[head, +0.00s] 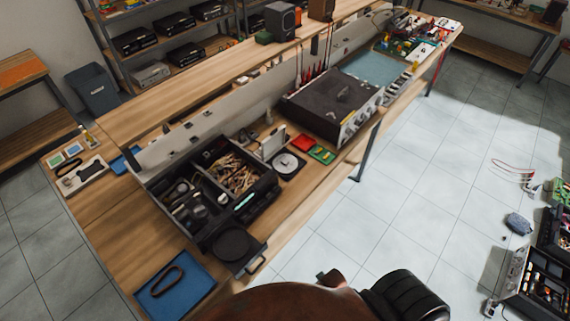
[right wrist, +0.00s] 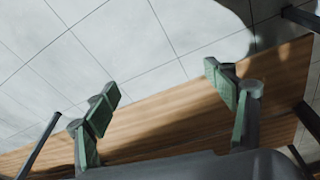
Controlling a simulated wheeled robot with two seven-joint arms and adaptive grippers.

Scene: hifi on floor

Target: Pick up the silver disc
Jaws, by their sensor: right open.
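A silver disc (head: 286,163) lies flat on a dark square piece on the long wooden bench, in the middle of the head view. It is between the open black box of parts and the large dark hi-fi unit. An opened black drawer with a round black platter (head: 233,243) is to its lower left. My right gripper (right wrist: 161,80) shows in the right wrist view, its green-padded fingers apart with nothing between them. The disc is not in that view. My left gripper is not in view.
A black compartment box (head: 266,186) of parts is left of the disc, and red and green trays (head: 312,147) are to its right. The large dark hi-fi unit (head: 334,100) stands behind them. A blue tray (head: 176,285) lies at the near left. The tiled floor right of the bench is mostly clear.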

